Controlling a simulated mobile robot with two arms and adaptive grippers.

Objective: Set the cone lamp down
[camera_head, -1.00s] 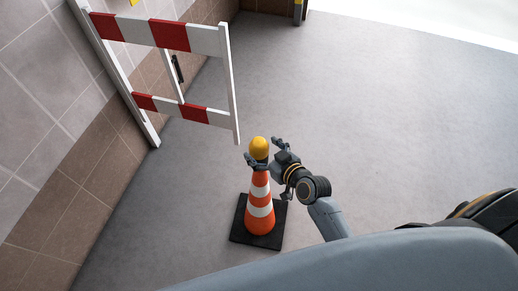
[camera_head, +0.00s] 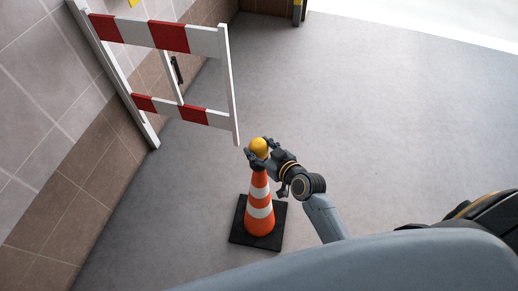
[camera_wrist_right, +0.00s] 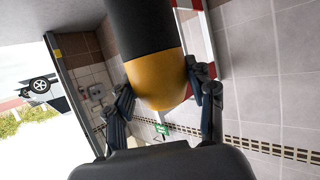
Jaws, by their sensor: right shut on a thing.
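The cone lamp (camera_head: 259,146) has a yellow dome and sits at the top of the orange and white traffic cone (camera_head: 260,200). The cone stands upright on its black square base (camera_head: 256,236) on the floor. My right gripper (camera_head: 260,155) is shut on the lamp, with fingers on both sides of it. In the right wrist view the yellow dome (camera_wrist_right: 158,78) and its black lower part (camera_wrist_right: 140,28) show between the fingers. Whether the lamp touches the cone tip is hidden by the fingers. My left gripper is not in view.
A red and white barrier (camera_head: 168,35) stands left of the cone, by the tiled wall (camera_head: 45,85). The grey floor (camera_head: 380,120) to the right and behind is clear.

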